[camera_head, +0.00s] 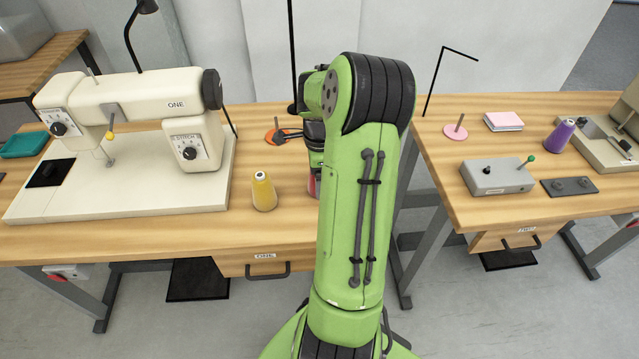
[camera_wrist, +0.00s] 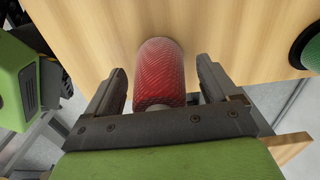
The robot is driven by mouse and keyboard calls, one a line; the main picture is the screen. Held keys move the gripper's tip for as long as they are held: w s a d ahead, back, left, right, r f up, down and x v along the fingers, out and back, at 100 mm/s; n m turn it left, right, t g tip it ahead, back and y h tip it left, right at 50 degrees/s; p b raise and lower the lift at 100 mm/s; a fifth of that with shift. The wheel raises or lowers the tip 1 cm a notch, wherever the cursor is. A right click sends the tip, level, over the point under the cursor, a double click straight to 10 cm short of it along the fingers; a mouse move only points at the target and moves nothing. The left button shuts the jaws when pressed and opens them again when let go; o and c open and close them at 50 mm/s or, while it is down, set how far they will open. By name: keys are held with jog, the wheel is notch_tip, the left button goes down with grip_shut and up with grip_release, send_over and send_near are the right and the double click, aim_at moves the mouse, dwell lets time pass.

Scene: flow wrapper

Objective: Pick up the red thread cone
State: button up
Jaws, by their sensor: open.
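The red thread cone (camera_wrist: 160,72) is between the two fingers of my gripper (camera_wrist: 162,68) in the wrist view. The fingers are open, one on each side of the cone, with a visible gap on both sides. The cone's lower part in that picture is hidden by the gripper body. In the head view only a sliver of the red cone (camera_head: 313,184) shows at the left edge of my green arm, over the table. My arm hides most of the gripper there.
A yellow thread cone (camera_head: 263,191) stands left of my arm on the wooden table (camera_head: 275,228). A cream sewing machine (camera_head: 130,105) fills that table's left side. An orange disc (camera_head: 283,136) lies behind. The right table holds a grey control box (camera_head: 497,177) and a purple cone (camera_head: 560,136).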

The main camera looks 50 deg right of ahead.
jog(key=shift+r, duration=0.15)
jog(key=shift+c, duration=0.4)
jog(key=c, duration=1.1)
